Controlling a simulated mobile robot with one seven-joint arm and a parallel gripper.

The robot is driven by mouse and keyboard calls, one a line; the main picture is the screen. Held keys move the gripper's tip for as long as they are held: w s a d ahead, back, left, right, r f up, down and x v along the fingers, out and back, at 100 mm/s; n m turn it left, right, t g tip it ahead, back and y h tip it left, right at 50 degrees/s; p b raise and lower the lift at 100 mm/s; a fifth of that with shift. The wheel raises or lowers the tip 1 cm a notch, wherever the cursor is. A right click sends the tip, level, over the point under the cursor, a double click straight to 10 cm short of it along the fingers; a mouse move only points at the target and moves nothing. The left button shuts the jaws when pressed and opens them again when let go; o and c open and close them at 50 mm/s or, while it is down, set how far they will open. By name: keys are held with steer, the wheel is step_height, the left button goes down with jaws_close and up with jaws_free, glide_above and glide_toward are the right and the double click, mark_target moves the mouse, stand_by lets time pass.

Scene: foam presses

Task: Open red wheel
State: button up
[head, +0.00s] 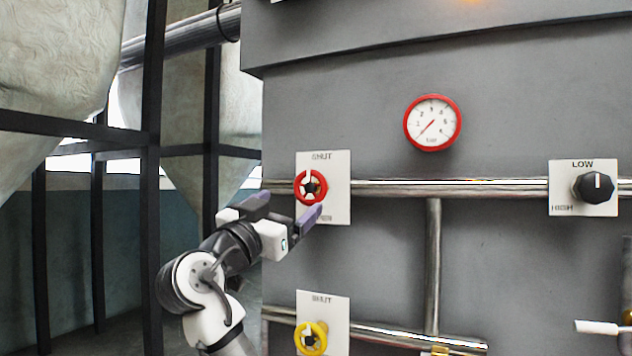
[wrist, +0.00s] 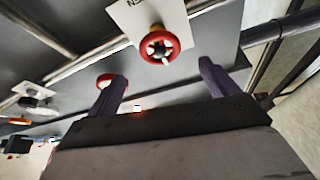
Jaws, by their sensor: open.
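The red wheel (head: 311,188) is mounted on a white plate (head: 338,190) on the grey panel. The plate reads SHUT at the top, and lettering at the bottom is partly hidden by my gripper. A white mark shows at the top of the wheel, toward SHUT. My gripper (head: 288,208) is open, just in front of and below the wheel, with its purple-grey fingers apart and nothing between them. In the wrist view the red wheel (wrist: 159,46) lies beyond the fingertips, roughly centred between the two fingers (wrist: 163,75), and appears apart from them.
A steel pipe (head: 450,188) runs behind the plate to a black LOW/HIGH knob (head: 594,187). A red-rimmed gauge (head: 432,123) is above. A yellow wheel (head: 311,338) on another SHUT plate is below. Dark frame posts (head: 153,180) stand left of my arm.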

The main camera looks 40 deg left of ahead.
mark_target(309, 187)
steer(key=p+x, duration=0.2)
steer(key=x, duration=0.8)
steer(key=shift+d+r, duration=0.1)
steer(key=shift+p+x, duration=0.3)
steer(key=shift+x, duration=0.55)
steer(key=c, duration=1)
